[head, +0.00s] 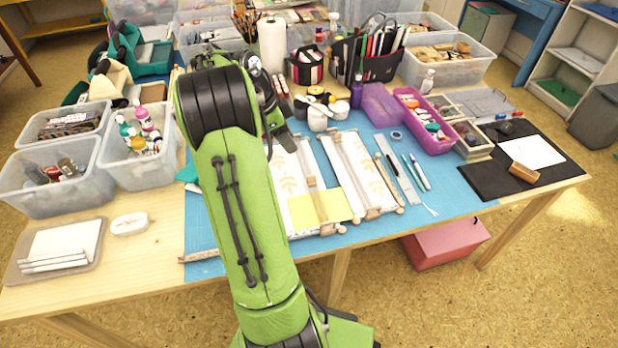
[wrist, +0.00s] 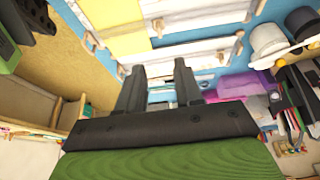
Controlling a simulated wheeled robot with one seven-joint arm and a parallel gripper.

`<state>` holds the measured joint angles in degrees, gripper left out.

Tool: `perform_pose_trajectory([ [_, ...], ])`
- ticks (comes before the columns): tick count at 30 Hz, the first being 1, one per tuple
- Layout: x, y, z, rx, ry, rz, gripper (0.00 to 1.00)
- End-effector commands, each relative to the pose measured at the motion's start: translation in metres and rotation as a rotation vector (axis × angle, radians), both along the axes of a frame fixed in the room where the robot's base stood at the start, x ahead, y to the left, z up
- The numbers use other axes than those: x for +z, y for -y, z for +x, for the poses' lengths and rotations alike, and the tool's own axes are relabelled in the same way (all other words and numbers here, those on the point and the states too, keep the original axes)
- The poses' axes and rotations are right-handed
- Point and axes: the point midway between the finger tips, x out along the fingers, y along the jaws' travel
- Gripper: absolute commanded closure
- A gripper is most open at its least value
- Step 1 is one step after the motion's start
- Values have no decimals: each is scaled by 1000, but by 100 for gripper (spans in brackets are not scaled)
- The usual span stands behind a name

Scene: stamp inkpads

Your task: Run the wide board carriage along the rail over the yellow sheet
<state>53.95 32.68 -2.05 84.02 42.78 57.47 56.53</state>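The yellow sheet (head: 320,207) lies flat across the near end of pale, leaf-patterned boards on the blue mat (head: 205,235); it also shows at the top of the wrist view (wrist: 112,12). White boards with wooden strips (head: 345,172) run away from me beside it. A wooden piece (wrist: 157,27) sits on a strip close to the sheet in the wrist view. I cannot tell for certain which board is the wide carriage. My gripper (wrist: 160,68) is open and empty, its fingers apart, above the boards. In the head view my arm hides the left part of the boards.
A ruler and pens (head: 415,172) lie right of the boards. A purple tray (head: 425,120) and a black mat (head: 490,182) are further right. Clear bins (head: 60,190) stand at left. Cups (head: 317,118) and a paper roll (head: 272,45) stand behind. The near mat strip is mostly clear.

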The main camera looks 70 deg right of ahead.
Motion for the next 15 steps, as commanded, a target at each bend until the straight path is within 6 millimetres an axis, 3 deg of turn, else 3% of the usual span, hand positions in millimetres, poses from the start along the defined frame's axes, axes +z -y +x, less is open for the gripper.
perform_pose_trajectory([
  [4, -22, 4, -8, -1, 0, 2, 65],
  [15, -109, 21, -38, 5, 0, 5, 65],
])
